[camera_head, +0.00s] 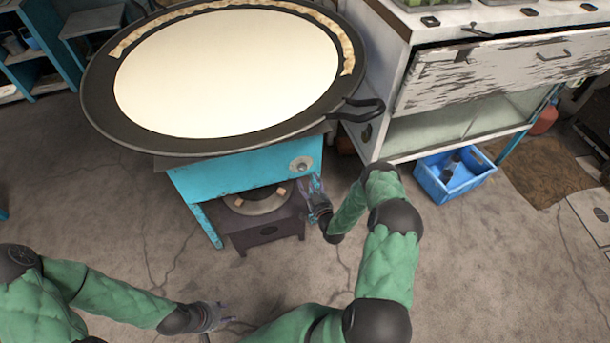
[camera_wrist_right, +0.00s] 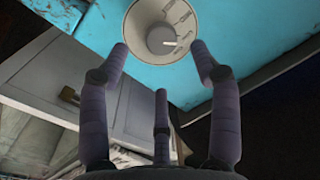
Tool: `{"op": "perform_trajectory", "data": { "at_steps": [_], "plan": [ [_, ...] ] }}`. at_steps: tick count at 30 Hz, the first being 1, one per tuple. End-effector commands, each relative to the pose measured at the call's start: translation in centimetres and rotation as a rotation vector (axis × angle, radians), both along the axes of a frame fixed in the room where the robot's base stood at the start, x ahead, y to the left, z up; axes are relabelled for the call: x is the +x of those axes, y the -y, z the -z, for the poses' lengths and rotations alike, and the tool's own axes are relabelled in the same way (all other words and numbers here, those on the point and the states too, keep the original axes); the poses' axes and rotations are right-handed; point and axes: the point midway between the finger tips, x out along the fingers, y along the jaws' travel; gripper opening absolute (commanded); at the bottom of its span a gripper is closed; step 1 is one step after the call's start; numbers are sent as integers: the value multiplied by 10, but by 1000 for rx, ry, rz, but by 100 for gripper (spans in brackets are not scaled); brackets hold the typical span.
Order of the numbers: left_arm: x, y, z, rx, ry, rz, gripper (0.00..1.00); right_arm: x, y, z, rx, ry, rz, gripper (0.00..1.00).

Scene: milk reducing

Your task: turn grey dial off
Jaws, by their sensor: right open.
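The grey dial (camera_head: 301,164) is a round knob on the right end of the blue stove's front panel (camera_head: 235,178). In the right wrist view the dial (camera_wrist_right: 145,38) shows large at top centre, with a pale marker line on its face. My right gripper (camera_head: 317,188) is just below and right of the dial in the head view. Its fingers (camera_wrist_right: 159,48) are spread open and empty, with two tips either side of the dial's lower part; I cannot tell whether they touch it. My left gripper (camera_head: 216,316) is low in the head view, away from the stove, and its finger opening is unclear.
A large black pan (camera_head: 97,92) of white liquid sits on the stove, its handle (camera_head: 362,106) jutting right above my right arm. A burner (camera_head: 258,203) is underneath. A white cabinet (camera_head: 395,75) and a blue crate (camera_head: 430,182) stand right.

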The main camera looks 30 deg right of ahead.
Motion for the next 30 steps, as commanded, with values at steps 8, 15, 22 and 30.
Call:
{"op": "perform_trajectory", "data": {
  "at_steps": [8, 15, 22, 30],
  "plan": [
    [0, 0, 14, 0, 0, 0, 40, 40, 6, 2, -1, 0, -2, 63],
    [0, 0, 17, 0, 0, 0, 40, 51, 9, 0, 0, -1, 0, 63],
    [0, 0, 16, 0, 0, 0, 40, 51, 8, 0, 0, -1, 0, 63],
    [0, 0, 16, 0, 0, 0, 40, 51, 8, 0, 0, -2, 0, 7]
  ]
}}
